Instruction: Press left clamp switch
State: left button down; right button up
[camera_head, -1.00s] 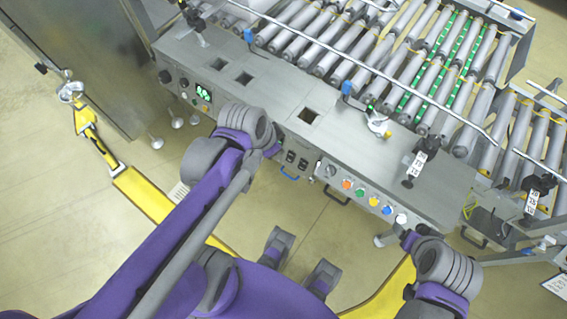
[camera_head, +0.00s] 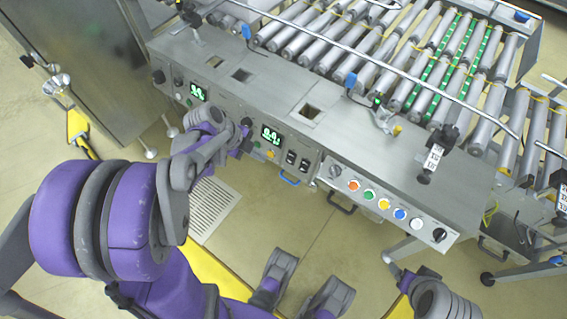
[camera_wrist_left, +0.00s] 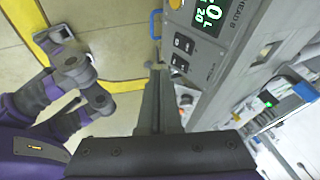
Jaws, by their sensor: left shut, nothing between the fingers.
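Two black rocker switches sit side by side on the front panel of the grey machine; the left one (camera_head: 291,157) is next to the right one (camera_head: 304,163). Both show in the left wrist view (camera_wrist_left: 182,53), just right of the fingers. Which of them is the clamp switch is too small to read. My left gripper (camera_head: 238,139) is at the front panel, left of the switches, beside the green "HEAD B" display (camera_head: 271,135). Its fingers (camera_wrist_left: 158,70) are shut and empty, apart from the switches. My right arm shows at the bottom right; its fingers are not clear.
Coloured round buttons (camera_head: 370,195) line the panel to the right. A blue handle (camera_head: 289,180) hangs below the switches. Roller conveyors (camera_head: 410,75) lie behind the machine top. A floor grate (camera_head: 212,208) and open floor lie in front.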

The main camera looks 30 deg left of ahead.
aim_at(290, 158)
pick_arm(q)
jog(key=w+b+x, duration=0.1)
jog(key=b+x, duration=0.1)
jog(key=x, duration=0.4)
jog(key=w+b+x, duration=0.1)
jog(key=b+x, duration=0.2)
jog(key=x, duration=0.4)
jog(key=shift+w+a+r, duration=0.35)
jog(key=shift+a+r, duration=0.05)
jog(key=shift+r, duration=0.05)
